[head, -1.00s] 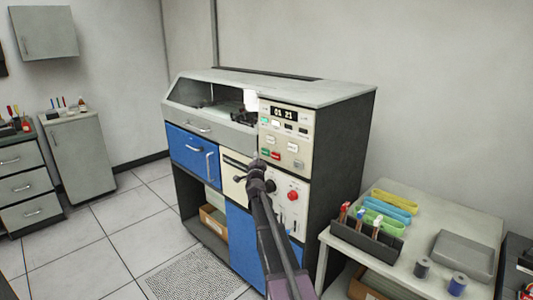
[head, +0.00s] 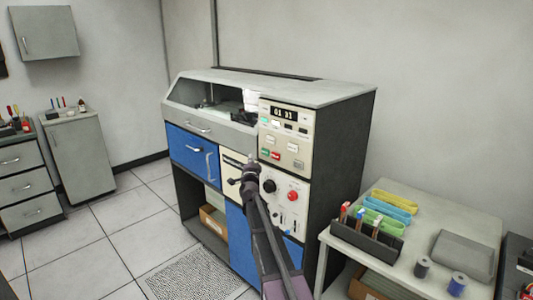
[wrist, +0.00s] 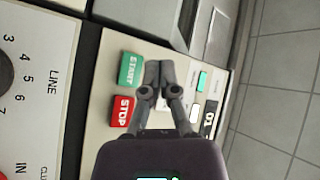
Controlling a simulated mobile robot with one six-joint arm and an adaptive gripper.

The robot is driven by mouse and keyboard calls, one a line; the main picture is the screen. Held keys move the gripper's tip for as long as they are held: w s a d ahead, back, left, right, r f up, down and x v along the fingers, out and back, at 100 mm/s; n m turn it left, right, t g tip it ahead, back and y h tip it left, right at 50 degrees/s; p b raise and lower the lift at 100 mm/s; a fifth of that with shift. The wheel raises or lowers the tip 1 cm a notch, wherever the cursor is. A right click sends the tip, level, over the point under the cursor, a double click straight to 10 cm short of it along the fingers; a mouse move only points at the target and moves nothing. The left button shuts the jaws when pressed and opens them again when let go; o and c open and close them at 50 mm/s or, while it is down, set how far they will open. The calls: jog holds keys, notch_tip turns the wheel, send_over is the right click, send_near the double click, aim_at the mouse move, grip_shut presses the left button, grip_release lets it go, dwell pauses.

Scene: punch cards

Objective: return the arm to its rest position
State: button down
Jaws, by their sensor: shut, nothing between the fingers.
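My arm reaches up from the bottom middle of the head view toward the front of a large grey and blue machine (head: 345,150). My gripper (head: 252,160) is in front of the machine's control side, where its fingertips are small and hard to make out. In the wrist view my gripper (wrist: 159,66) is shut and empty, its two dark fingers together. Past the fingers are the green START button (wrist: 131,70) and the red STOP button (wrist: 123,111) on the cream panel. I cannot tell the exact gap between fingers and panel.
A side table (head: 428,200) at the right holds a dark rack (head: 365,240), coloured trays (head: 388,212), a grey tray (head: 463,254) and two spools (head: 457,285). Grey cabinets (head: 82,155) stand at the left. The tiled floor (head: 110,240) left of the machine is clear.

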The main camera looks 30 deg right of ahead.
jog(key=shift+s, duration=0.1)
jog(key=s+a+f+n+g+y+p, duration=0.1)
jog(key=s+a+f+n+g+y, duration=0.3)
jog(key=a, duration=0.3)
jog(key=s+a+f+n+g+y+p, duration=0.1)
jog(key=s+a+f+n+y+p, duration=0.15)
jog(key=s+a+n, duration=0.35)
jog(key=s+a+f+n+g+y+p, duration=0.1)
jog(key=s+a+f+n+g+y, duration=0.2)
jog(key=a, duration=0.5)
jog(key=s+a+f+n+g+p, duration=0.1)
jog(key=s+g, duration=0.4)
jog(key=s, duration=0.8)
jog(key=s+a+f+n+g+p, duration=0.2)
jog(key=s+f+g, duration=0.2)
jog(key=s, duration=1)
jog(key=shift+a+f+n+g, duration=0.3)
jog(key=shift+n+g, duration=0.1)
jog(key=shift+g, duration=0.4)
